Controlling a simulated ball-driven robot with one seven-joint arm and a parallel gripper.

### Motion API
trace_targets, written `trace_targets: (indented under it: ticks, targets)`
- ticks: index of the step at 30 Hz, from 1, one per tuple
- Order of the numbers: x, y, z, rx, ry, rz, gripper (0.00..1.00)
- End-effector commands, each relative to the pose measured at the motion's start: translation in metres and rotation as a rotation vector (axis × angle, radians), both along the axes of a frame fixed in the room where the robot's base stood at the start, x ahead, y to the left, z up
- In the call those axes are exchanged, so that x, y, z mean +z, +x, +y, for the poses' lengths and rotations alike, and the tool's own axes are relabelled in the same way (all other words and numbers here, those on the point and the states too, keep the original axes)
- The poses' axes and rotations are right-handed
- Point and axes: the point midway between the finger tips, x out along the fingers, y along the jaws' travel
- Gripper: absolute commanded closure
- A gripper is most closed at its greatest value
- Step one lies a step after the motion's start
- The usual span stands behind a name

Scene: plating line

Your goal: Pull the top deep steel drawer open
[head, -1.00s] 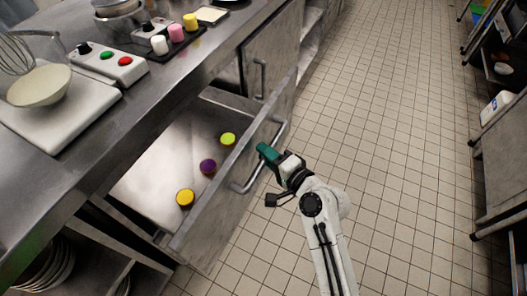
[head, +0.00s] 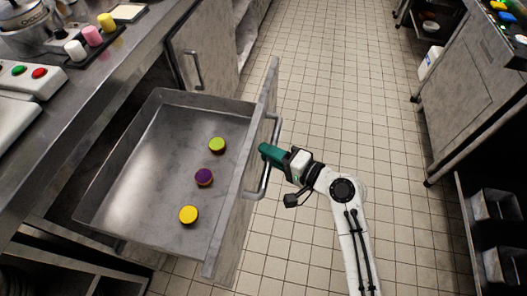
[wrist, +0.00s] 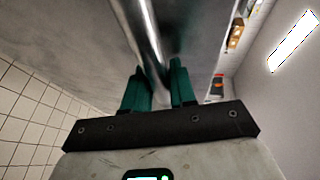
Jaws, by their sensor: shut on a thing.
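The steel drawer (head: 150,122) stands far out from the counter, its inside showing. Three small round items lie in it: one green-topped (head: 217,145), one purple (head: 203,177), one yellow (head: 188,214). The drawer's bar handle (head: 264,184) is on its front panel. My gripper (head: 268,153) is at the handle, with teal fingers shut on it. In the wrist view the handle bar (wrist: 152,40) runs between the two teal fingers (wrist: 160,88).
The counter (head: 110,75) at left carries a control box with buttons (head: 25,75) and several coloured cylinders. Another cabinet handle (head: 194,68) is behind the drawer. Tiled floor (head: 320,100) is open to the right, up to a steel cabinet (head: 465,90).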

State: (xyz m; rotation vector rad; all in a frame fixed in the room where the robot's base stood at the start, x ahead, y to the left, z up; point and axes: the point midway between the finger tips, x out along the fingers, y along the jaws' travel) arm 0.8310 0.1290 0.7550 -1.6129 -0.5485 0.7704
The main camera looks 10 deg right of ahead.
Motion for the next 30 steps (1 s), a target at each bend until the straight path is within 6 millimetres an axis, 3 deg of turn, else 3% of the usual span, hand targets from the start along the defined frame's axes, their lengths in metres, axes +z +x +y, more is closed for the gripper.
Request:
trace_targets:
  ticks: [9,10,11,21,30]
  targets:
    - [-0.001,-0.001,-0.001,0.000,-0.002,0.003,1.00]
    - [-0.001,-0.001,-0.001,0.000,-0.002,0.003,0.72]
    - [-0.001,0.000,-0.001,0.000,-0.002,0.003,0.70]
    - [0.000,-0.003,-0.004,-0.001,0.000,0.001,0.69]
    - [0.009,-0.036,-0.041,-0.005,-0.001,0.003,0.69]
